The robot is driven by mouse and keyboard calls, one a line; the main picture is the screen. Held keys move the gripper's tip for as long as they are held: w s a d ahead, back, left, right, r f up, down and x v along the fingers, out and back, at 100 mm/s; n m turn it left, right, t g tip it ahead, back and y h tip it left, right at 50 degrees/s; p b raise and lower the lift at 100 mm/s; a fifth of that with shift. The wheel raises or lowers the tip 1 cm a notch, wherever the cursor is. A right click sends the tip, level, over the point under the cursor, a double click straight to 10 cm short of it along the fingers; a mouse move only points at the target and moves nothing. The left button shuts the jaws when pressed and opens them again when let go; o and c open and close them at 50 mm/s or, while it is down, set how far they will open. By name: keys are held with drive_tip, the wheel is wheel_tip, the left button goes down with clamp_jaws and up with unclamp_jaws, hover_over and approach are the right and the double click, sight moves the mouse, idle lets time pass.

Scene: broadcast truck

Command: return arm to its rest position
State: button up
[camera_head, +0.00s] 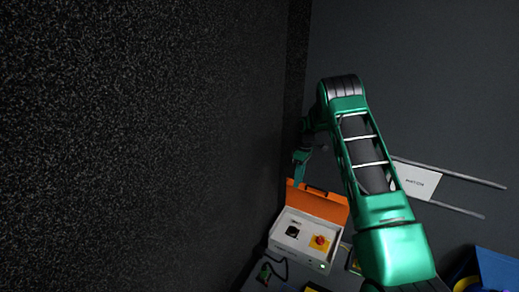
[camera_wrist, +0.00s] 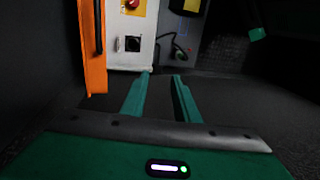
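My green arm rises from the lower right in the head view and bends over at its top. My gripper (camera_head: 301,167) hangs down at the left of the arm, close to the dark speckled wall and just above the orange lid of a white box. In the wrist view my gripper (camera_wrist: 163,78) has its two green fingers apart, with nothing between them. The white box (camera_wrist: 128,48) with a black switch is ahead of the fingertips.
The white box (camera_head: 293,251) has an open orange lid (camera_head: 318,204) and a red knob on yellow (camera_head: 320,241). A dark speckled wall (camera_head: 140,140) fills the left. A white sign panel (camera_head: 416,181) with rails is right of the arm. A blue bin (camera_head: 497,268) stands lower right.

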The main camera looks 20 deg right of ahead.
drive_tip(key=s+r+m+t+h, duration=0.1)
drive_tip(key=s+r+m, duration=0.3)
drive_tip(key=s+r, duration=0.75)
drive_tip(key=s+r+m, duration=0.4)
drive_tip(key=s+r, duration=0.4)
drive_tip(key=r, duration=0.7)
drive_tip(key=s+a+r+m, duration=0.1)
drive_tip(key=s+a+m, duration=0.1)
drive_tip(key=s, duration=1.3)
drive_tip(key=s+a+r+m, duration=0.2)
drive_tip(key=s+a+m, duration=0.1)
drive_tip(key=s, duration=1.3)
drive_tip(key=shift+s+a+m+t+h, duration=0.15)
drive_tip(key=shift+m+t+h, duration=0.15)
drive_tip(key=shift+m, duration=0.6)
